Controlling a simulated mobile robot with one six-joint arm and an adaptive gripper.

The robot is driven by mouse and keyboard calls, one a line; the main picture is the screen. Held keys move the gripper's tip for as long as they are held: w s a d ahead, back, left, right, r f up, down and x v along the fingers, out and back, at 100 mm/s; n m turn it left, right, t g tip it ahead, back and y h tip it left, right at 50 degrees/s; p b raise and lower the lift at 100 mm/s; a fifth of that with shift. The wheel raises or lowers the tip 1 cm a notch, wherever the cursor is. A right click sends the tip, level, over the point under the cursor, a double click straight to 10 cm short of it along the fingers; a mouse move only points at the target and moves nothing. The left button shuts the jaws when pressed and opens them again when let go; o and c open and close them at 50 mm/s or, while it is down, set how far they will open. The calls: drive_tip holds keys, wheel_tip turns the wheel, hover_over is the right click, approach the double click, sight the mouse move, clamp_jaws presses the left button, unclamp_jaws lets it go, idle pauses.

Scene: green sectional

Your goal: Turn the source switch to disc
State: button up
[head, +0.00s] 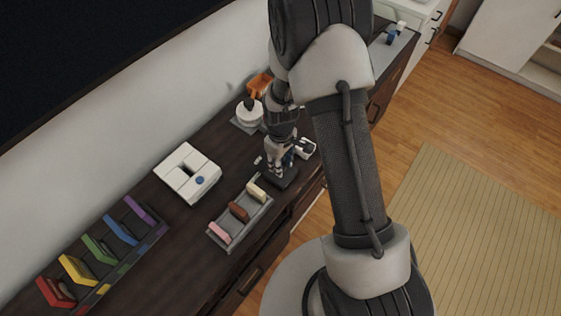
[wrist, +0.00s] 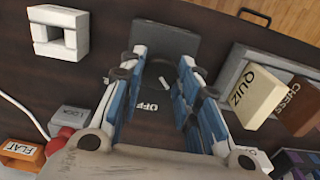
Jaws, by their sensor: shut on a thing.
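The source switch is a dark plate (wrist: 165,38) with a dark round knob that has a small white mark; the word OFF shows on the plate below it. In the head view the switch's dark base (head: 287,181) is under my gripper (head: 280,167). In the wrist view my gripper (wrist: 168,82) points down over the plate, with its blue-padded fingers on either side of the knob and shut on it. The fingers hide parts of the plate, and I see no disc label. Which way the knob points is hard to tell.
Beside the switch is a grey tray (head: 231,243) with pink, brown and beige blocks. A white box with a blue button (head: 187,173), a rack of coloured pieces (head: 107,247) and a small white block (head: 306,149) share the dark cabinet top. An orange item (head: 259,85) stands behind.

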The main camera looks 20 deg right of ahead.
idle(0.4)
drive_tip(key=o, duration=1.1)
drive_tip(key=shift+c, duration=0.2)
drive_tip(key=shift+r, duration=0.1)
wheel_tip(320, 180, up, 12)
